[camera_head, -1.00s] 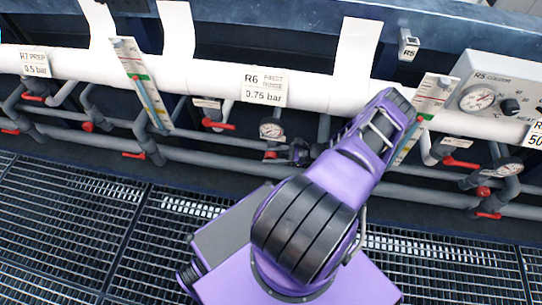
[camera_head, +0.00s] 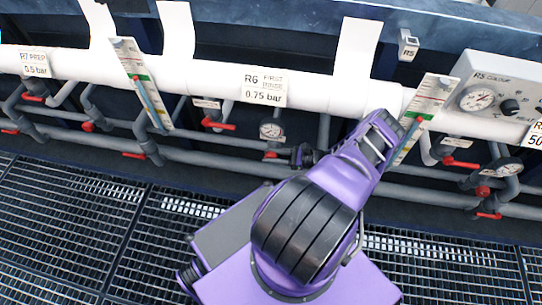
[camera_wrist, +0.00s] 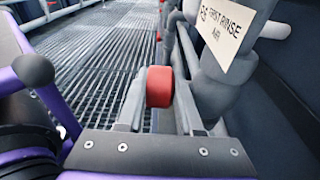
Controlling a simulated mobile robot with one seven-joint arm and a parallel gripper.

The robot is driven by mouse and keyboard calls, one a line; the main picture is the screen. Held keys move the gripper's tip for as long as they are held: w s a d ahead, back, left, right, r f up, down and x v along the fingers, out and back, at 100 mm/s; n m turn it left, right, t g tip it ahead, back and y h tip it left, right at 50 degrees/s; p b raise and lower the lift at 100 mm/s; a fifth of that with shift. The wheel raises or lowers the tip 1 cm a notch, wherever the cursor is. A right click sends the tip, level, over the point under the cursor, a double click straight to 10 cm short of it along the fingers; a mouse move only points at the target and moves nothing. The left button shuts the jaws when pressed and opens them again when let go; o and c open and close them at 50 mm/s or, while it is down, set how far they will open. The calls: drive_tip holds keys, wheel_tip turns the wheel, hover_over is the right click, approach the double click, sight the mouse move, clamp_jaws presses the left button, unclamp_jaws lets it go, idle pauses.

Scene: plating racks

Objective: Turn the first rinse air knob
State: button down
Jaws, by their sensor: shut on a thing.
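The first rinse air knob (camera_wrist: 159,87) is a short red cylinder between the two grey fingers of my gripper (camera_wrist: 160,98) in the wrist view. The fingers are shut on its sides. A white label (camera_wrist: 226,27) reading "R6 FIRST RINSE AIR" is on the grey pipe just right of the knob. In the head view, my gripper (camera_head: 284,154) reaches left to the knob (camera_head: 270,155), a small red spot under a round gauge (camera_head: 271,130). The knob's turn angle cannot be told.
A sign (camera_head: 264,87) reads "R6 FIRST RINSE 0.75 bar" on the white pipe (camera_head: 215,85). Several red-handled valves, such as one valve handle (camera_head: 219,126), sit on nearby grey pipes. Grated floor (camera_head: 75,225) lies in front. An R5 panel (camera_head: 505,95) is at right.

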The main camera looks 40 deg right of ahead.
drive_tip(key=shift+t+y, duration=0.6)
drive_tip(key=shift+t, duration=0.4)
drive_tip(key=c, duration=0.8)
unclamp_jaws()
drive_tip(key=shift+c, duration=0.2)
drive_tip(key=v, duration=0.7)
drive_tip(key=shift+s+d, duration=0.2)
